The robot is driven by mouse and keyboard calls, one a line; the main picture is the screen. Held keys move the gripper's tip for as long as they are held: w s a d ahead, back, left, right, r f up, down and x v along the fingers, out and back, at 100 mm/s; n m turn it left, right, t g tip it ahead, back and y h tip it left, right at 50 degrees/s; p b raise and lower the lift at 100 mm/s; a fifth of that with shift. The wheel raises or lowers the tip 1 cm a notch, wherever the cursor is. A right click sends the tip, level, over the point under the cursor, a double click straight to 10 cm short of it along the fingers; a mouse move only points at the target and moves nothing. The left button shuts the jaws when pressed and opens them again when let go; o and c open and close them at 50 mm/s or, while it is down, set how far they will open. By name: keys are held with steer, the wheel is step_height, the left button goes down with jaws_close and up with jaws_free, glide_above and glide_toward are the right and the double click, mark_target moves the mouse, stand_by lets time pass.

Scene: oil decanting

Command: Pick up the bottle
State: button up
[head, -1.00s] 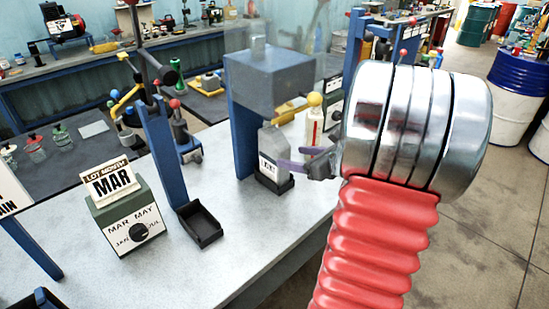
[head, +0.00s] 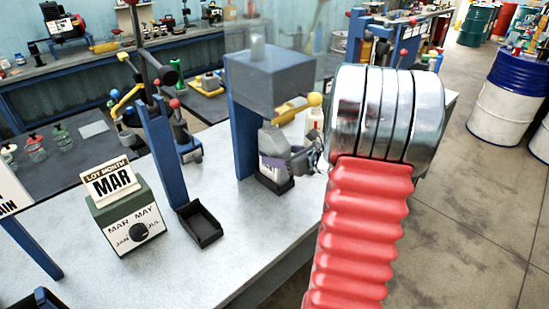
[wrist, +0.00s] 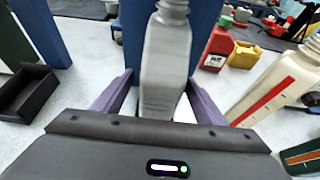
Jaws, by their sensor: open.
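The bottle (wrist: 166,58) is grey with a ribbed neck and stands upright between the purple fingers of my gripper (wrist: 158,98) in the wrist view. The fingers are open, one on each side of it, with a gap visible on the left. In the head view the bottle (head: 272,140) stands in a small black tray (head: 276,187) under the grey box of a blue-post stand (head: 270,78). My gripper (head: 272,164) reaches it from the right, and its fingers partly cover the bottle's front. The bottle's base is hidden in the wrist view.
A cream bottle with a red stripe (wrist: 283,82) stands close on the right. A yellow-knobbed lever (head: 296,108) hangs just above my gripper. An empty black tray (head: 200,226) and a green month dial box (head: 128,218) stand to the left, with clear bench between.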

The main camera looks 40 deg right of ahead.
steer(key=x, duration=0.3)
steer(key=shift+w+f, duration=0.2)
steer(key=shift+d, duration=0.1)
steer(key=shift+c, duration=0.6)
jaws_close()
stand_by(0.3)
steer(key=shift+r, duration=0.15)
